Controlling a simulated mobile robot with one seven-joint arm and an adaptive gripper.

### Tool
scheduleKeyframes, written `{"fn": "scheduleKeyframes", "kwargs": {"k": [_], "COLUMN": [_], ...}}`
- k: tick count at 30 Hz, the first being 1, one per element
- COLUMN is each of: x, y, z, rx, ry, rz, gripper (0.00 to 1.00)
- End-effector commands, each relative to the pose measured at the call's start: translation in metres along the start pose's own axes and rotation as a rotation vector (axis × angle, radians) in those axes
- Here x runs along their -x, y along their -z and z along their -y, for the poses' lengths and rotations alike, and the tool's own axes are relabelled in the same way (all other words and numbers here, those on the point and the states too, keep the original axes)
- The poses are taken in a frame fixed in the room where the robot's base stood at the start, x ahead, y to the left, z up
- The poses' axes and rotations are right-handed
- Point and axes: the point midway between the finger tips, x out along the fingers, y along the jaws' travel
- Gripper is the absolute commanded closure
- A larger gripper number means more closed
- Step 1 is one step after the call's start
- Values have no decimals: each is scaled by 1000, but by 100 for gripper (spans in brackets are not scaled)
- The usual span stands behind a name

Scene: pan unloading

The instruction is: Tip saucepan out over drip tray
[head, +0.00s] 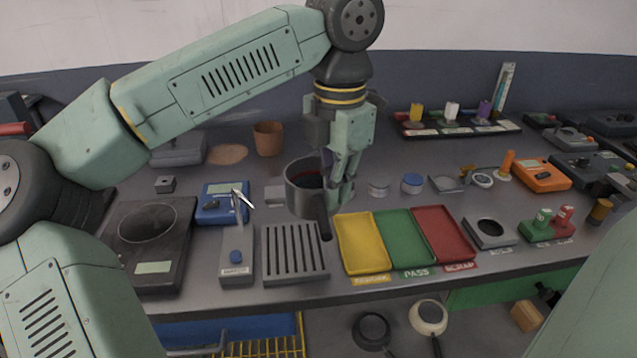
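The saucepan (302,199) is a dark grey metal pot, roughly upright, with its dark handle pointing toward me and down. Something dark with a reddish tint shows inside it. My gripper (337,188) points down at the pan's right side and looks shut on its rim and wall; the fingertips are partly hidden. The pan appears just behind the drip tray (294,273), a grey slotted tray near the bench's front edge. The handle's end overlaps the tray's back right corner in the picture. Whether the pan is clear of the bench is hard to tell.
Yellow (363,243), green (407,238) and red (443,233) trays lie right of the drip tray. A brown cup (268,138) stands behind. Two pans lie on the floor.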

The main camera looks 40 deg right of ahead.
Motion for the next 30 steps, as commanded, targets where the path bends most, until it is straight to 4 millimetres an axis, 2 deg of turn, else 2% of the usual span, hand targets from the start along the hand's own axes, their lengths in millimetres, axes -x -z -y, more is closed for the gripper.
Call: {"fn": "scheduleKeyframes", "kwargs": {"k": [8,30], "x": [-6,-50], "y": [-3,-4], "z": [2,2], "rx": [0,1], "ry": [0,0], "rz": [1,1], "gripper": [100,100]}}
